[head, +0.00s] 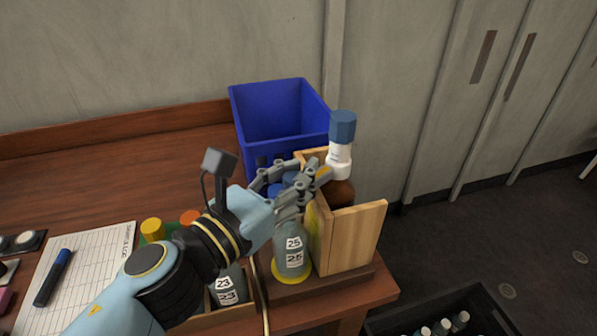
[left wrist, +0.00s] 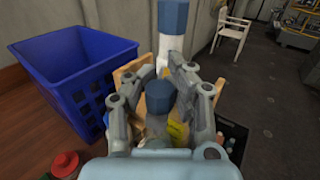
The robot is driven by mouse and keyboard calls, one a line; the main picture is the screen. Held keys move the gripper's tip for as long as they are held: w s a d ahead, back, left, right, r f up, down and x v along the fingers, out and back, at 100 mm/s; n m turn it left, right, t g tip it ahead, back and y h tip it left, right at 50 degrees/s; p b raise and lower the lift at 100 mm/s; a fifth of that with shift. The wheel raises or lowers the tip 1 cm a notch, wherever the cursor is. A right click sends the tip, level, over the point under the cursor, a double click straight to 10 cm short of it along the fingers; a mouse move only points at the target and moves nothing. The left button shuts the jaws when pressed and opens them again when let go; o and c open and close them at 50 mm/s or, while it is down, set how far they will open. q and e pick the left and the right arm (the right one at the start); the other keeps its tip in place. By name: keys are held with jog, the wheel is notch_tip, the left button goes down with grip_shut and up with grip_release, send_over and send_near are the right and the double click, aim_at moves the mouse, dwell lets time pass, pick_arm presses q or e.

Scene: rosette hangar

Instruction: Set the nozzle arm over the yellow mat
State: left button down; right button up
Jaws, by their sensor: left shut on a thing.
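The white dispenser (head: 339,160) with a blue top (head: 342,126) stands over a brown bottle (head: 340,193) at the wooden stand. A small yellow-orange piece, which looks like its nozzle arm (head: 323,172), sticks out toward my left gripper (head: 318,168). The fingertips are shut on it and hide most of it. It also shows in the left wrist view (left wrist: 163,72). The yellow mat (head: 291,279) lies below, with a grey-green bottle (head: 291,252) marked 25 upright on it. A blue cap (left wrist: 160,95) shows below the fingers in the left wrist view. My right gripper is out of view.
A blue crate (head: 282,110) stands behind the gripper. A wooden board (head: 352,237) rises right of the bottle. Capped bottles, one marked 23 (head: 228,290), stand in a box at front. A sheet (head: 90,270) and marker (head: 52,278) lie left. A dark crate (head: 445,315) is lower right.

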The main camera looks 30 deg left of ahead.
pick_arm(q)
jog(key=shift+s+f, duration=0.25)
jog(key=shift+f, duration=0.2)
jog(key=c, duration=1.6)
grip_release()
jog(key=o, duration=0.4)
jog(key=shift+s+r, duration=0.1)
jog(key=shift+s, duration=0.2)
jog(key=shift+o, duration=1)
jog(key=shift+w+r, duration=0.15)
jog(key=v, duration=1.2)
